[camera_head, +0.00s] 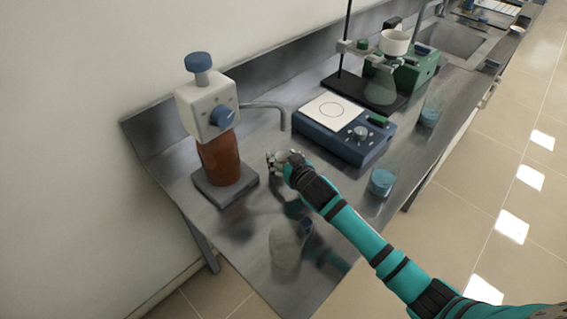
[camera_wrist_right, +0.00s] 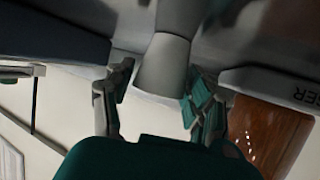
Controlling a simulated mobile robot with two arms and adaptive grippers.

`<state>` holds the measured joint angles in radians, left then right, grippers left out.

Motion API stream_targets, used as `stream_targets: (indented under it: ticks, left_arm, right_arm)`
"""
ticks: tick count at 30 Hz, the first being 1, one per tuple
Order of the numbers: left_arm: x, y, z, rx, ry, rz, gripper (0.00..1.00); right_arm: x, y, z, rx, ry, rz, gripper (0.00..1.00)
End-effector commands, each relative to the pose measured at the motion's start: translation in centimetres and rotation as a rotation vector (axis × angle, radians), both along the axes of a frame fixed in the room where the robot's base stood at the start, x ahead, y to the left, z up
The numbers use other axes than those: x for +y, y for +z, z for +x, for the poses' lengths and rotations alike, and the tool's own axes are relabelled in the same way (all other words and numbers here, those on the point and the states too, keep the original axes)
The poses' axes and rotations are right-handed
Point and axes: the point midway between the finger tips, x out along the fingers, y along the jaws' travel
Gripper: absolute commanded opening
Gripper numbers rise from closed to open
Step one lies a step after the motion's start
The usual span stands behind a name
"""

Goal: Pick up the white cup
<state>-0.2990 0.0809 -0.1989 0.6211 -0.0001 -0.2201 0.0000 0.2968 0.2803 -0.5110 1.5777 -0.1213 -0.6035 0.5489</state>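The white cup (camera_wrist_right: 163,66) shows grey-white in the right wrist view, between the two fingers of my right gripper (camera_wrist_right: 157,92). The finger on the picture's right is close against or overlapping the cup; a narrow gap shows on the other side. The fingers look open around it. In the head view my right gripper (camera_head: 279,160) is low over the metal bench, between the dispenser and the hotplate. There the cup (camera_head: 291,155) is small and mostly hidden by the hand. My left gripper is not in view.
A dispenser with an amber bottle (camera_head: 219,160) stands left of the hand, its spout reaching over. A blue hotplate (camera_head: 345,130) is close on the right. Beakers with blue contents (camera_head: 382,181) stand near the bench edge. A clear vessel (camera_head: 286,246) is nearer the front.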

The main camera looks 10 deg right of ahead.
Motion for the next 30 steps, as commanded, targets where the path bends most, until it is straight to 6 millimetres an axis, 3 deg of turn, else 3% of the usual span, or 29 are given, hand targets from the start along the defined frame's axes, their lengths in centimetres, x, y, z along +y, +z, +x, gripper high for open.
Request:
stream_targets:
  ticks: [1,9,20,27,30]
  left_arm:
    - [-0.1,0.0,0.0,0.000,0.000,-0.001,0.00]
    - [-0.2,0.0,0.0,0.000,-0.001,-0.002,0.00]
    - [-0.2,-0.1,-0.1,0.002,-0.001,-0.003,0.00]
    - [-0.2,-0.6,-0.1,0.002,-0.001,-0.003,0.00]
    - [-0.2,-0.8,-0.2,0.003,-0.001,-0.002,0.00]
  right_arm:
    - [0.0,0.0,0.0,0.000,0.000,0.000,0.46]
    - [0.0,0.0,0.0,0.000,0.000,0.000,0.12]
    - [0.0,0.6,0.0,-0.003,0.001,0.002,0.12]
    - [0.0,3.5,0.1,-0.006,0.001,0.002,0.12]
    - [-1.4,3.4,-1.4,0.001,-0.002,-0.003,0.12]
